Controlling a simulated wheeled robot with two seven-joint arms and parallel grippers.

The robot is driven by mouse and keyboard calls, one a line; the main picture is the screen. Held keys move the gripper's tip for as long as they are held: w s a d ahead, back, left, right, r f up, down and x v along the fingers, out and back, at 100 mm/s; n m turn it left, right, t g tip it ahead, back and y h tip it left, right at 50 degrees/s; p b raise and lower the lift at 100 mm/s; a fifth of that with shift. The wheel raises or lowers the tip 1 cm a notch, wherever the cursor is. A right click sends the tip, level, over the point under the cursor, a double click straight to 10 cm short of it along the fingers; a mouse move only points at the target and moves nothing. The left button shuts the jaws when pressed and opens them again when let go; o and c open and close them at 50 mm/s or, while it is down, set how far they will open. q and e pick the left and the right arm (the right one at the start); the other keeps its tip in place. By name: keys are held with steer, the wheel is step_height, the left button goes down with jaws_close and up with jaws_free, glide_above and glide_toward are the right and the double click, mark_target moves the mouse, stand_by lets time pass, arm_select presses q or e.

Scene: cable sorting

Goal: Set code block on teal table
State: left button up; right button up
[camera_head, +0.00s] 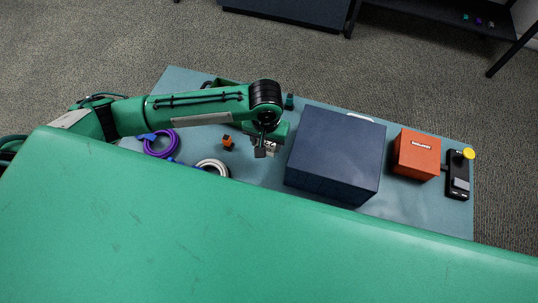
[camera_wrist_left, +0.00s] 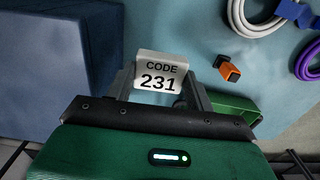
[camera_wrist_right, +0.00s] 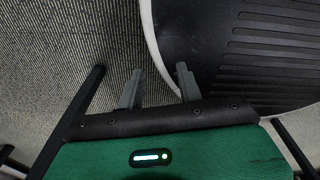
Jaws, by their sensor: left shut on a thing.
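The code block (camera_wrist_left: 160,72) is a small pale block with dark print reading "CODE 231". My left gripper (camera_head: 266,151) is shut on it, with a finger at each side in the left wrist view. In the head view the block is partly hidden by the gripper, just left of the navy box. The teal table (camera_head: 420,213) lies below; whether the block touches it I cannot tell. My right gripper (camera_wrist_right: 158,88) is open and empty in the right wrist view, over the floor and a dark ribbed surface; it is not in the head view.
A large navy box (camera_head: 335,150) stands right beside the left gripper. Farther right are an orange box (camera_head: 416,155) and a black device with a yellow knob (camera_head: 458,175). Left are a small orange-black item (camera_head: 228,142), a purple cable (camera_head: 160,152) and a white cable (camera_head: 212,164).

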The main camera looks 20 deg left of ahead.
arm_select(q)
glide_above(267, 162)
step_height(267, 162, down, 6)
steer(key=shift+s+r, duration=0.1)
step_height(267, 162, down, 4)
steer(key=shift+f+p, duration=0.2)
steer(key=shift+p, duration=0.1)
arm_select(e)
steer(key=shift+w+d+r, duration=0.25)
steer(key=shift+d+r, duration=0.1)
steer(key=shift+r, duration=0.05)
steer(key=shift+a, duration=0.15)
arm_select(q)
steer(key=o, duration=1)
steer(key=shift+f, duration=0.1)
arm_select(e)
steer(key=shift+a, duration=0.1)
arm_select(q)
step_height(267, 162, up, 12)
steer(key=shift+r+b, duration=0.15)
steer(key=shift+b, duration=0.25)
arm_select(e)
steer(key=shift+d+f, duration=0.3)
steer(key=shift+f, duration=0.05)
